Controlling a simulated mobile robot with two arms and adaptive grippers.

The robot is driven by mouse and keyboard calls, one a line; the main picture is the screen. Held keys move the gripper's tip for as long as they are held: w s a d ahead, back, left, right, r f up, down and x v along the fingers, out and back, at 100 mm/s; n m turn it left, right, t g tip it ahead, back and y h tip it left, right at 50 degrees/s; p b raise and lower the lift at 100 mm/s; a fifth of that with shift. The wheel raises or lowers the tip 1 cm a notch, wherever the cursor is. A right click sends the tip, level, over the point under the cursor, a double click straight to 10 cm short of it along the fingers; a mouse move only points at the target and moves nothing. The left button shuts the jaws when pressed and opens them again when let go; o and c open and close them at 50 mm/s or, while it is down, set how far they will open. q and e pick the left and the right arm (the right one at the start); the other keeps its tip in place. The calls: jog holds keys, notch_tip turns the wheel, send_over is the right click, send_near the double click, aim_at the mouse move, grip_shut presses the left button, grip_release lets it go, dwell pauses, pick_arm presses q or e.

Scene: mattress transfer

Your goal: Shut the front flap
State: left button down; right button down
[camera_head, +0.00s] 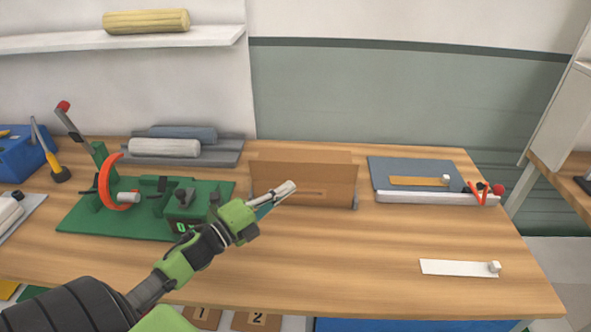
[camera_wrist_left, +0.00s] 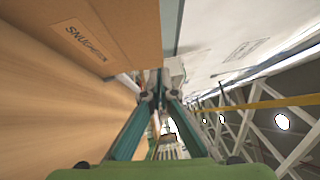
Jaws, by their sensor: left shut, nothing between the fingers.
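A brown cardboard box (camera_head: 330,183) stands near the middle of the table. A wide cardboard panel faces me; I cannot tell whether it is the front flap or the wall. My left gripper (camera_head: 291,187) is shut and empty, in front of the box's left half, its fingers pointing right and slightly up. It covers part of the panel; whether it touches is unclear. In the left wrist view, printed cardboard (camera_wrist_left: 95,35) fills the upper left, close beside the shut fingers (camera_wrist_left: 160,90). My right gripper is not in view.
A green fixture (camera_head: 150,205) with an upright lever and orange ring stands left of the box. A grey board (camera_head: 410,170) with a white rail lies right. A white strip (camera_head: 455,267) lies at the front right. The table in front of the box is clear.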

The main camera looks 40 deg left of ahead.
aim_at(307, 164)
pick_arm(q)
jog(key=w, duration=0.3)
jog(key=w+r+p, duration=0.1)
jog(key=w, duration=0.1)
jog(key=shift+w+a, duration=0.2)
jog(key=shift+a, duration=0.1)
jog(key=shift+w+a, duration=0.35)
jog(key=shift+w, duration=0.15)
